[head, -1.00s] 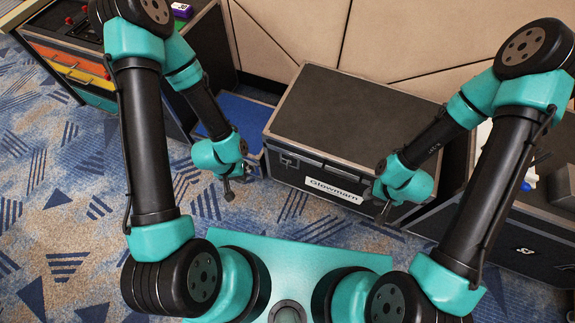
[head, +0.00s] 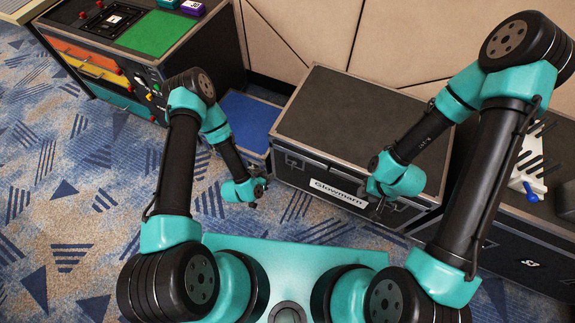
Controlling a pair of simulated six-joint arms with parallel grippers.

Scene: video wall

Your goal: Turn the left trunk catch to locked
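The black trunk (head: 350,110) with a "Glowmarn" label stands shut in front of me. Its left catch (head: 293,161) is a small metal piece on the left of the front face; its setting is too small to read. My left gripper (head: 256,204) hangs low, in front of and to the left of the trunk, below the left catch in the picture and apart from it. My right gripper (head: 378,210) is at the right part of the trunk's front, where it hides the right catch; contact cannot be told. Both sets of fingers are too small and dark to read.
A blue-topped box (head: 248,120) stands left of the trunk. A drawer cabinet with a green mat (head: 160,33) is further left. A dark case (head: 515,235) with a white and blue item (head: 527,182) is at right. Patterned carpet (head: 60,200) is free at left.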

